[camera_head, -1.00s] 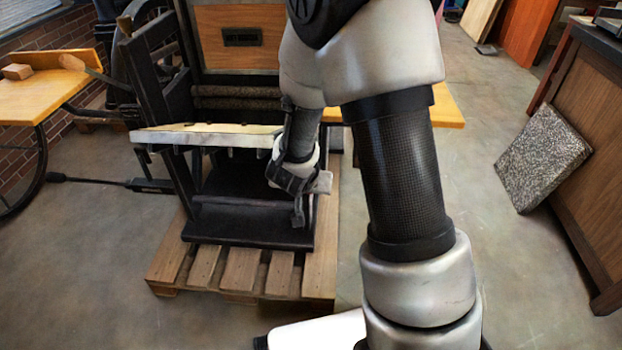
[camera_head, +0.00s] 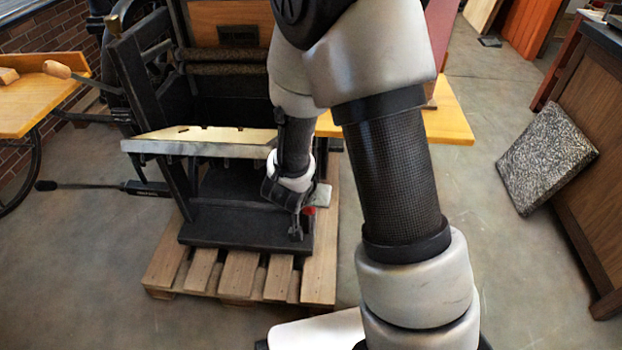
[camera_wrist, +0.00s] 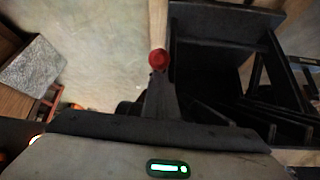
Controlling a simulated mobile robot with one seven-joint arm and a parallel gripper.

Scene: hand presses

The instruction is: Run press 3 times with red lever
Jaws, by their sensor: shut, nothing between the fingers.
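The press (camera_head: 150,95) is a black frame with rollers and a pale flat bed (camera_head: 225,135), standing on a wooden pallet (camera_head: 215,275). The red lever's round knob (camera_head: 309,211) shows just right of my gripper (camera_head: 295,234), low at the press's right side. My gripper is shut and empty, pointing down close to the knob. I cannot tell whether they touch. In the wrist view the red knob (camera_wrist: 158,59) is just beyond my gripper (camera_wrist: 159,82), near the middle. Most of the lever's shaft is hidden.
A lever with a wooden handle (camera_head: 57,69) and a low black-ended lever (camera_head: 47,185) stick out left of the press. A yellow table (camera_head: 35,105) is at far left. A speckled slab (camera_head: 545,160) leans on a wooden cabinet (camera_head: 590,180) at right. Floor between is clear.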

